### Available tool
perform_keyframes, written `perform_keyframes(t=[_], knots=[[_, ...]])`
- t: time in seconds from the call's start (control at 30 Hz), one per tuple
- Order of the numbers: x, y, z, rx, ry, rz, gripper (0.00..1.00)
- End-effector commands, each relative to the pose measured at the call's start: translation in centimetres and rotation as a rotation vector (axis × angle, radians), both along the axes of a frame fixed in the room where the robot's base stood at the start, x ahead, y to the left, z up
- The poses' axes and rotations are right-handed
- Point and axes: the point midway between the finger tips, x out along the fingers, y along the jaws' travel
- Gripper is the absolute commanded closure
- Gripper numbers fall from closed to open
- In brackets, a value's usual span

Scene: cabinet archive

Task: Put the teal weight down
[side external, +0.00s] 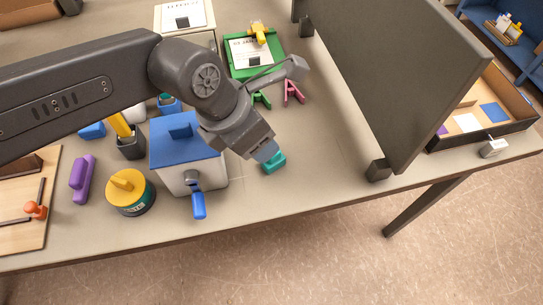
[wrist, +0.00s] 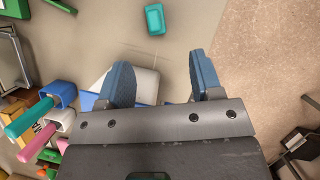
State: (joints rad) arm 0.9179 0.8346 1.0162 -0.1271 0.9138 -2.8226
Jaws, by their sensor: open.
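The teal weight (side external: 273,162) is a small rounded block on the grey table, near its front edge and right of the white box. It also shows in the wrist view (wrist: 155,19) at the top, with bare table around it. My gripper (side external: 264,151) is just above and beside it in the side view, partly covering it. In the wrist view my gripper (wrist: 163,76) has its two blue fingers spread with nothing between them. The weight is beyond the fingertips and apart from them.
A white box with a blue lid (side external: 178,138) and blue handle stands left of my gripper. A yellow-topped round container (side external: 129,191) and a purple block (side external: 82,178) are further left. A tall grey panel (side external: 400,75) stands right. Pink and green clips (side external: 293,92) lie behind.

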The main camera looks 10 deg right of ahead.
Motion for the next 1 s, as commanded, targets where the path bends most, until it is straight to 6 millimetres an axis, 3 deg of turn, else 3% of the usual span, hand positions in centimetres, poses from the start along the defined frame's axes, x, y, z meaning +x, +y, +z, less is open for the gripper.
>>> perform_keyframes(t=[0.3,0.57,0.8,1.0], knots=[[1.0,-2.0,-5.6,0.003,0.001,0.0,0.4],[1.3,-2.6,-7.4,0.001,-0.001,-0.001,0.4],[2.2,-3.3,-10.6,0.001,-0.001,-0.001,0.4],[2.5,-3.8,-11.9,-0.001,-0.001,-0.002,0.4]])
